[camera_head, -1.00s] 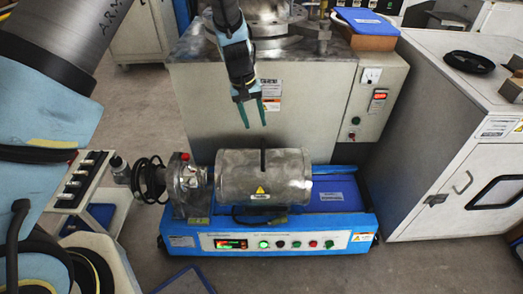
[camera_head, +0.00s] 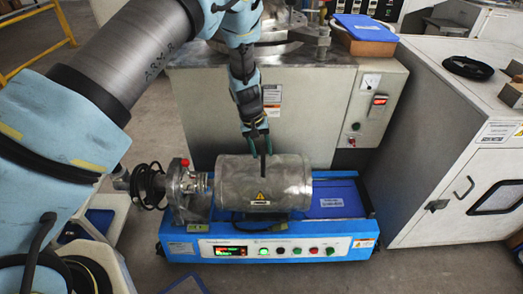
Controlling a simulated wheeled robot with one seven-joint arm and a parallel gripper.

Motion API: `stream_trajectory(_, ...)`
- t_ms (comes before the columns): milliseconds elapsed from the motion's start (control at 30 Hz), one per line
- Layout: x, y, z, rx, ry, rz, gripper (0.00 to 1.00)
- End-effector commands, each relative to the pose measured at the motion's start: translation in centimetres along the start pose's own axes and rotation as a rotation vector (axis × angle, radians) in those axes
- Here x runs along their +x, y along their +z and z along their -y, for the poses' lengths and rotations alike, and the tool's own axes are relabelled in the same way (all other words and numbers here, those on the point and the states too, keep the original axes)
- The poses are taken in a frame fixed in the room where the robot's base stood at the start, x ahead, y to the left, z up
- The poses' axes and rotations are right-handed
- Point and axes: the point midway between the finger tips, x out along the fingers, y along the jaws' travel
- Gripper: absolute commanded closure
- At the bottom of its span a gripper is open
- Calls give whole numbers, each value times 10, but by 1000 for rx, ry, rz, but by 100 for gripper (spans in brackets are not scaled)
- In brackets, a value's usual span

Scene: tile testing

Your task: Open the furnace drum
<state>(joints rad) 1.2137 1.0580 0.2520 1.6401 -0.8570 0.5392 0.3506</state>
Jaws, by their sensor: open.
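The furnace drum (camera_head: 285,186) is a grey metal cylinder lying on its side on a blue machine base (camera_head: 210,247). It looks closed and carries a yellow warning label. A thin dark upright handle (camera_head: 263,166) stands on its top. My gripper (camera_head: 261,150) points down from above, open, with its green-tipped fingers at the handle's height. The fingers appear to be on either side of the handle; whether they touch it cannot be told.
A metal flange unit (camera_head: 186,192) with a red knob and a black cable stands left of the drum. A large grey cabinet (camera_head: 310,110) is close behind. A white cabinet (camera_head: 445,150) stands to the right.

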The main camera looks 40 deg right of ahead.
Motion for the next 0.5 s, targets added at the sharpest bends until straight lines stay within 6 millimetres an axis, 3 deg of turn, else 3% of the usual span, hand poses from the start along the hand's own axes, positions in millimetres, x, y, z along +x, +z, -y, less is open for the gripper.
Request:
stream_trajectory(67,0,0,0,0,0,0,50)
stream_trajectory(500,0,0,0,0,0,0,100)
